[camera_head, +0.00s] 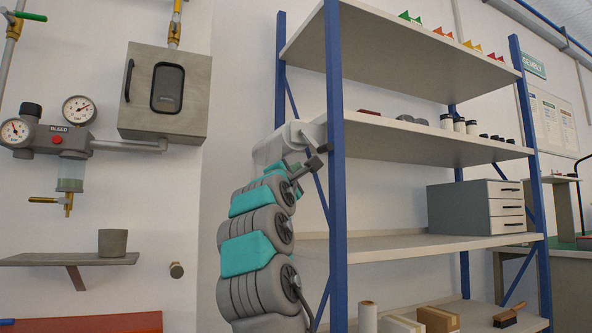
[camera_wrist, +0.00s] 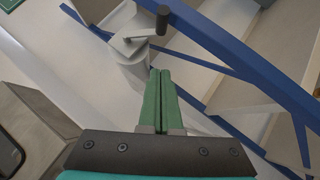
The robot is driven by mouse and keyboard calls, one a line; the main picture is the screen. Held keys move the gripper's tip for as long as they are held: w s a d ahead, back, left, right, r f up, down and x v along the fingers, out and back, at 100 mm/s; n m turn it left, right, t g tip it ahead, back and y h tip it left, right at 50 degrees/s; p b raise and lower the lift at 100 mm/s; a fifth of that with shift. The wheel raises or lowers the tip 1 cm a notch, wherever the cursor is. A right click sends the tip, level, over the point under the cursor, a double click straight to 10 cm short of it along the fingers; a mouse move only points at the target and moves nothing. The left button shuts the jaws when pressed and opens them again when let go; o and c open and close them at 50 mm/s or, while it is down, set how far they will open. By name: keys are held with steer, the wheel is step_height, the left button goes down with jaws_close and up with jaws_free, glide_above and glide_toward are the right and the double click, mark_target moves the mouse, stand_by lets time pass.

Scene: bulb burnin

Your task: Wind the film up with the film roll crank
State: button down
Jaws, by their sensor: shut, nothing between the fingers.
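The film roll crank (camera_wrist: 162,20) shows in the wrist view as a pale arm with a dark handle at its end. It joins a pale rounded body (camera_wrist: 130,49), apparently the film roll's housing. No film strip is clearly visible.
A shelf rack with a blue post (camera_head: 337,167) stands close right of my arm. It bears a drawer unit (camera_head: 458,209) and small goods.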

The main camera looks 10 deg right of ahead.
steer(key=w+d+r+p, duration=0.3)
steer(key=w+d+r, duration=0.1)
steer(key=w+d, duration=0.1)
steer(key=shift+x, duration=0.85)
steer(key=shift+w+d+n+t+b, duration=0.1)
steer(key=shift+d+n+t+b, duration=0.35)
steer(key=shift+n+b, duration=0.3)
stand_by(0.4)
